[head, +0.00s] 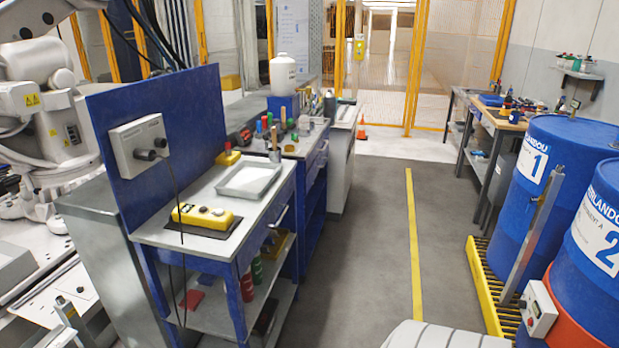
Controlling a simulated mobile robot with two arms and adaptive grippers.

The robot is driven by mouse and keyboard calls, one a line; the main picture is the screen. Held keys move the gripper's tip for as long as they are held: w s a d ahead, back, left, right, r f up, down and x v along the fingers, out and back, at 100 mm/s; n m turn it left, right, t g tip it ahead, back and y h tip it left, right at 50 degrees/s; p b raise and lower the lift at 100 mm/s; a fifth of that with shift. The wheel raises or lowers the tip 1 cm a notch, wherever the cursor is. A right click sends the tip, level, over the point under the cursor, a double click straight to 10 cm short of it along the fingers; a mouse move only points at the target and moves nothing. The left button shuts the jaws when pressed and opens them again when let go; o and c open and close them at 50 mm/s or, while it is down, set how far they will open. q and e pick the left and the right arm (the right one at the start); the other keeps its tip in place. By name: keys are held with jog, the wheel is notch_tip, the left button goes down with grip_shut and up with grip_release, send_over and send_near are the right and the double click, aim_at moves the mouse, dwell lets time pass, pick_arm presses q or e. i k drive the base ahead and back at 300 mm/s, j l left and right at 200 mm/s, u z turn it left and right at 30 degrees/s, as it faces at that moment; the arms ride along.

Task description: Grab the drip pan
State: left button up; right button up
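The drip pan looks to be the shallow light-grey rectangular tray (248,180) with a raised rim. It lies flat on top of the near blue workbench (205,240), left of centre in the head view. It appears empty. Neither of my grippers shows in this view.
A yellow control pendant (203,216) lies in front of the tray, with a small yellow box (228,156) behind it. A blue panel (175,110) stands at the bench's left. Blue drums (555,200) stand on a yellow-edged pallet (480,285) at right. The aisle floor (375,240) is clear.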

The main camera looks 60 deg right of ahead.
aim_at(249, 179)
jog(key=z, duration=1.45)
